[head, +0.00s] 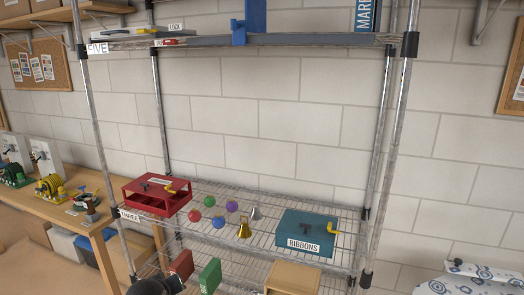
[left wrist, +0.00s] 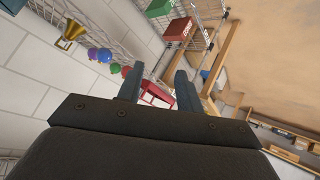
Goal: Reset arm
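My left gripper (left wrist: 154,86) shows in the left wrist view with its two dark fingers apart and nothing held between them. A dark part of my left arm (head: 156,287) shows at the bottom left edge of the head view, in front of the lower shelf. A red open-sided box (head: 157,195) stands on the wire shelf above it; it also shows beyond the fingers in the left wrist view (left wrist: 158,96). My right gripper is in neither view.
The wire shelf also holds several coloured balls (head: 219,222), a gold bell (head: 244,230) and a teal RIBBONS box (head: 305,232). Below are a red box (head: 181,265), a green box (head: 210,275) and a tan box (head: 293,277). A wooden bench (head: 98,225) stands left.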

